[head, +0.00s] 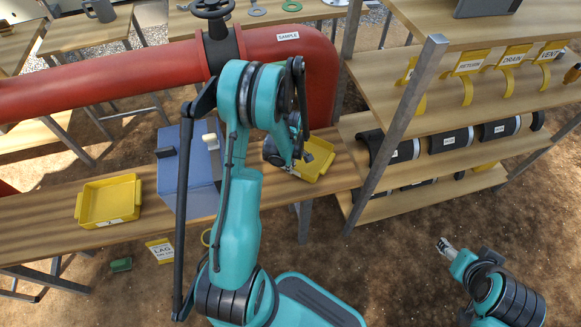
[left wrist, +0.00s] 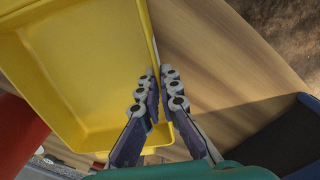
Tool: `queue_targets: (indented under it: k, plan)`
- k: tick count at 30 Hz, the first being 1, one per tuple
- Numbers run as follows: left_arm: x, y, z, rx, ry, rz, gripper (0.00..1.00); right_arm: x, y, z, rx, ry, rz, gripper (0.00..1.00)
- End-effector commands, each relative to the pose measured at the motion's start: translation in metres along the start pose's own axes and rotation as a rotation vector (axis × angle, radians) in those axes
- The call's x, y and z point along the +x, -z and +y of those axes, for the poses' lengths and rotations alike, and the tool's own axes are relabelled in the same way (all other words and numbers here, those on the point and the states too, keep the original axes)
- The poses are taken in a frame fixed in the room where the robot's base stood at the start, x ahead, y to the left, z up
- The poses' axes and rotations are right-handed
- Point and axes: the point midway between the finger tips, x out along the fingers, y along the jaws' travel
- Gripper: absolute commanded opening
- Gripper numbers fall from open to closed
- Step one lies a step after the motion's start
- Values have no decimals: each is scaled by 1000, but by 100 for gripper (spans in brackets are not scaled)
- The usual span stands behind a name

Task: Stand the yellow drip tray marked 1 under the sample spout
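A yellow drip tray (head: 316,162) is on the wooden bench below the red pipe, partly hidden by my left arm. My left gripper (head: 300,160) is at its left side. In the left wrist view the left gripper's fingers (left wrist: 161,100) are closed on the tray's side wall, one inside and one outside; the tray (left wrist: 85,75) fills the left part. A second yellow tray (head: 110,200) lies on the bench at the left. The sample spout is hidden behind my arm. My right gripper (head: 447,247) is low at the right, away from everything.
A blue-grey box (head: 186,170) stands on the bench between the trays. The red pipe (head: 110,78) carries a black handwheel valve (head: 213,10) and a SAMPLE label (head: 288,36). A wooden shelf rack (head: 440,120) with a metal post stands at right.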

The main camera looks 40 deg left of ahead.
Motion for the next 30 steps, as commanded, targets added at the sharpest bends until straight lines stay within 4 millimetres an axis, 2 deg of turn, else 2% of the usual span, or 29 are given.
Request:
queue_targets:
  k: [4,7,19,23,30]
  plan:
    - [4,0,0,0,0,0,0,4,-3,0,0,0,0,60]
    - [3,0,0,0,0,0,26,3,-2,0,0,0,0,60]
    - [-4,0,0,0,0,0,26,-2,2,0,0,0,0,60]
    - [-27,0,0,0,0,0,26,-11,8,0,0,0,0,60]
    - [-82,0,0,0,0,0,26,-29,21,0,0,0,0,60]
